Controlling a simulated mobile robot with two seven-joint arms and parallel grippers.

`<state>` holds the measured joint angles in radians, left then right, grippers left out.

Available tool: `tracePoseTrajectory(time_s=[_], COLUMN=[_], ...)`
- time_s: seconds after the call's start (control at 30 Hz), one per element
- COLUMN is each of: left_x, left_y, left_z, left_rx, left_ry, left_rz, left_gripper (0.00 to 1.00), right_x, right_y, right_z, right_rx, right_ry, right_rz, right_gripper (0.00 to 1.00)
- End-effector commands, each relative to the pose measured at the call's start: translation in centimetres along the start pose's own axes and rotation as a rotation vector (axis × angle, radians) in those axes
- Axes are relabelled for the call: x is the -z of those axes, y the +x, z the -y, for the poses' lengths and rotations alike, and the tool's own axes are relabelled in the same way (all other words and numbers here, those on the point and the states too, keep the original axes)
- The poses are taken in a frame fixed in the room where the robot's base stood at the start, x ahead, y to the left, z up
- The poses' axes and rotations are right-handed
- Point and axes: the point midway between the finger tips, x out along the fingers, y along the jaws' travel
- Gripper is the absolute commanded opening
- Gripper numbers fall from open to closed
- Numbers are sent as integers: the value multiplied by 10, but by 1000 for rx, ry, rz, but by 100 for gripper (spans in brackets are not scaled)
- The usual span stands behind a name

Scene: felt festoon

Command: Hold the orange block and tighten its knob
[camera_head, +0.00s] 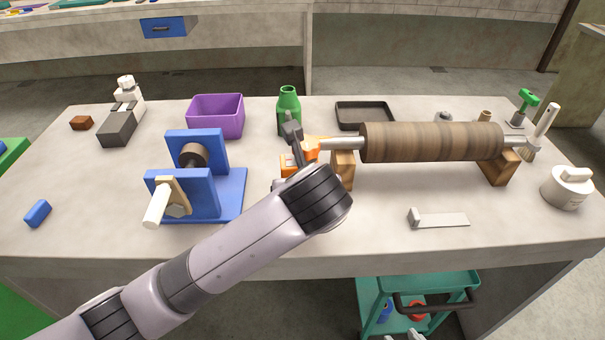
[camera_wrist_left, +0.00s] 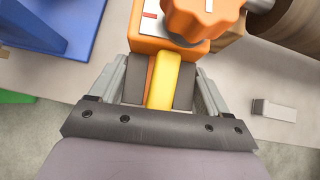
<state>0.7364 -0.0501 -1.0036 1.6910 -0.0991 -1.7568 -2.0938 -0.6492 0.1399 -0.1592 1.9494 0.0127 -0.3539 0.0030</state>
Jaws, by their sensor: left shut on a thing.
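The orange block (camera_head: 288,167) stands on the table at the left end of a big wooden roller, partly hidden by my left wrist in the head view. In the left wrist view the orange block (camera_wrist_left: 150,42) has a lobed orange knob (camera_wrist_left: 203,15) on top, with a white mark. My left gripper (camera_wrist_left: 160,82) is shut on the near part of the block, where a yellow bar (camera_wrist_left: 163,80) shows between the dark finger pads. The knob (camera_head: 312,148) also shows in the head view. No gripper is on the knob. My right gripper is out of view.
The wooden roller (camera_head: 430,142) rests on wooden supports just right of the block. A blue stand with a crank (camera_head: 232,190) is to the left. A green bottle (camera_head: 289,108) and purple box (camera_head: 216,116) stand behind. A flat grey piece (camera_head: 440,219) lies front right.

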Motion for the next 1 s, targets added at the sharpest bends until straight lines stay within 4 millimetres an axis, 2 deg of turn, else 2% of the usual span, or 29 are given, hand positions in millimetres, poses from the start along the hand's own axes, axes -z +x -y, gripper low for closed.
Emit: tracePoseTrajectory(time_s=[0.4,1.0], left_x=[43,48], left_y=[43,47], left_z=[0,0], left_rx=[0,-1], left_ry=[1,1], left_rz=[2,-1], left_gripper=[34,34], right_x=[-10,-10], right_y=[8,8], right_z=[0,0], right_rx=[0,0], right_ry=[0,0], right_rz=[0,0], right_gripper=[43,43])
